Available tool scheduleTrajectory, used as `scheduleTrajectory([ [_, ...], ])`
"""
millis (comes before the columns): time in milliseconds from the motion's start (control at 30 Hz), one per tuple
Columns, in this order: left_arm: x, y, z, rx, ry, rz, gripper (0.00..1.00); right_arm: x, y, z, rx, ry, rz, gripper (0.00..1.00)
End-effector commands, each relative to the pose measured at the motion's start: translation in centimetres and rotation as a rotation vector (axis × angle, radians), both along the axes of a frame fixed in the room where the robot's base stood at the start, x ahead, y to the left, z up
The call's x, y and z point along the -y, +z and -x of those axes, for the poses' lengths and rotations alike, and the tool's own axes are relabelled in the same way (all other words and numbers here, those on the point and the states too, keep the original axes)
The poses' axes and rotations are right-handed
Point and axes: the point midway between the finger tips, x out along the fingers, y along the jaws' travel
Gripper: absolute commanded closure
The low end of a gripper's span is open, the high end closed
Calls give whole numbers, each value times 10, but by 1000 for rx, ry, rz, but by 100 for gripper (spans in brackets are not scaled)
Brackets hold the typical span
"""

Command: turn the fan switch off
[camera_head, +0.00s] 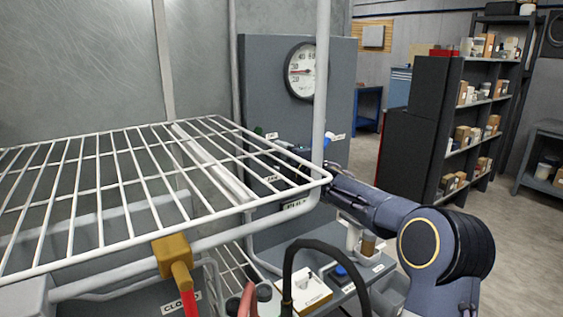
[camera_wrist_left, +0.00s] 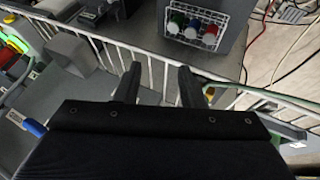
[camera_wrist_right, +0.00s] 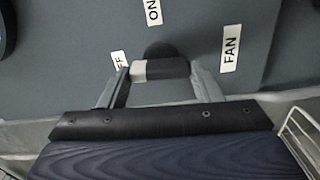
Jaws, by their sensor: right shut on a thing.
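The fan switch (camera_wrist_right: 160,69) shows in the right wrist view as a short dark handle with a pale left end, on a round dark base on the grey panel. My right gripper (camera_wrist_right: 160,76) is shut on it, one finger at each end. The pale end lies beside the partly hidden OFF label (camera_wrist_right: 118,60); the ON label (camera_wrist_right: 153,12) is above and the FAN label (camera_wrist_right: 230,48) to the right. In the head view my right arm reaches behind the wire rack to the panel (camera_head: 262,80). My left gripper (camera_wrist_left: 157,84) is open and empty in the left wrist view.
The white wire rack (camera_head: 110,190) and its upright post stand in front of the panel. A round gauge (camera_head: 301,70) is on the panel. A yellow fitting (camera_head: 172,254) with a red handle is at the lower left. Dark shelves (camera_head: 452,125) stand at the right.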

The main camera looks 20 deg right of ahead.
Motion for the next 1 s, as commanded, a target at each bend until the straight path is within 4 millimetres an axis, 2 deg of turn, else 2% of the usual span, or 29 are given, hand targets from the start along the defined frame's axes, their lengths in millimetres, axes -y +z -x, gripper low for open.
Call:
scheduleTrajectory([
  [300, 0, -4, 0, 0, 0, 0, 64, -1, -1, 0, 10, 1, 80, 65],
  [733, 0, -4, 0, 0, 0, 0, 64, -1, -1, 0, 11, 1, 91, 65],
  [767, 0, -4, 0, 0, 0, 0, 64, -1, -1, 0, 11, 1, 91, 41],
  [900, 0, -4, 0, 0, 0, 0, 64, -1, -1, 0, 11, 1, 90, 22],
  [1000, 0, -4, 0, 0, 0, 0, 64, 0, -1, 0, 12, 1, 89, 20],
])
